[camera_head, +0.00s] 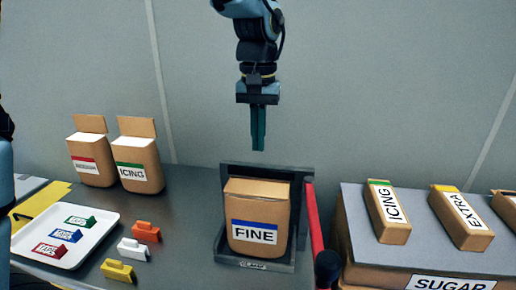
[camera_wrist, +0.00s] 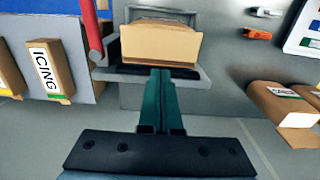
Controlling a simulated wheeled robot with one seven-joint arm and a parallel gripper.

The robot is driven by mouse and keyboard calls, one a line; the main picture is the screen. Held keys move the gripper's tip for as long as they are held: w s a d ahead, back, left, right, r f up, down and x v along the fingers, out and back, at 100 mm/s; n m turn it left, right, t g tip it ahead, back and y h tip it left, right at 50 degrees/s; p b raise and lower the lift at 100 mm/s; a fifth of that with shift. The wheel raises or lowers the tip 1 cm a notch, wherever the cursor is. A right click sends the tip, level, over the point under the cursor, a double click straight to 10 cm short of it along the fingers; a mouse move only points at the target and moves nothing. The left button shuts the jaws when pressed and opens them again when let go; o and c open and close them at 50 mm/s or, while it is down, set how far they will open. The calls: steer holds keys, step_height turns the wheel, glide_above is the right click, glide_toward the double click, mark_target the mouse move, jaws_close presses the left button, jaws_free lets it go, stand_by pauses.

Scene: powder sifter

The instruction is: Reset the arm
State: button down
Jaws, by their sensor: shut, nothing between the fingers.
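The FINE box (camera_head: 257,215) is brown with a blue-striped label. It stands upright in a dark holder (camera_head: 270,266) with a red handle (camera_head: 314,220) on its right side.
Two open brown boxes, one labelled ICING (camera_head: 138,165), stand at the back left. A white tray (camera_head: 28,240) holds several tape blocks, with loose clips (camera_head: 132,249) beside it. At right, a SUGAR crate (camera_head: 420,262) carries several small boxes (camera_head: 388,212). The air around my gripper is clear.

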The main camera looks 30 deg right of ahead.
stand_by(0.5)
steer(key=w+a+f+n, duration=0.25)
steer(key=w+a, duration=0.25)
steer(key=a, duration=0.4)
steer(key=w+a+f+n, duration=0.1)
steer(key=w+a+f, duration=0.3)
steer(key=a, duration=0.5)
steer(key=a+f+n+t, duration=0.1)
steer(key=a+f+n, duration=0.2)
steer(key=a, duration=1.5)
steer(key=shift+s+n+t, duration=0.3)
steer(key=shift+s+n, duration=0.1)
steer(key=shift+n, duration=0.05)
